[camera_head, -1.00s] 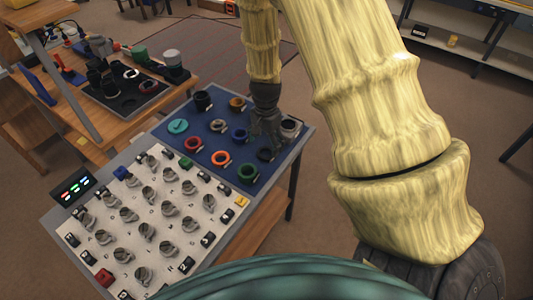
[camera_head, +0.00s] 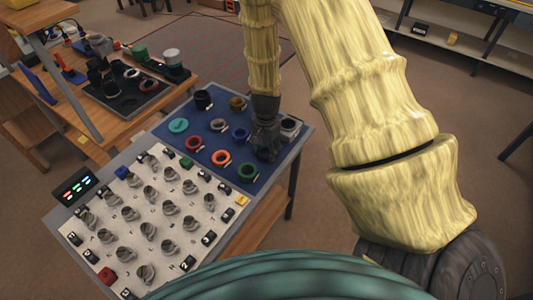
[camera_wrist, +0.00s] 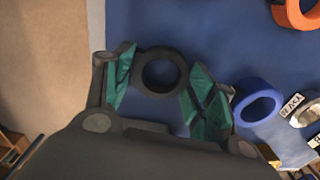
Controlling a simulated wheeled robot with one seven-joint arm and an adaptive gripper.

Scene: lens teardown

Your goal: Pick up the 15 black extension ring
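The black extension ring (camera_wrist: 161,72) lies flat on the blue mat (camera_wrist: 190,25) in the wrist view, with mat showing through its hole. My gripper (camera_wrist: 162,88) is open, its teal finger pads on either side of the ring. The left pad is close to the ring's left edge and the right pad close to its right edge. I cannot tell whether either touches. In the head view my gripper (camera_head: 264,145) is low over the right part of the mat and hides the ring. No label for the black ring is readable.
A blue ring (camera_wrist: 257,102) lies just right of my right finger. A white board (camera_head: 150,215) holds several grey parts.

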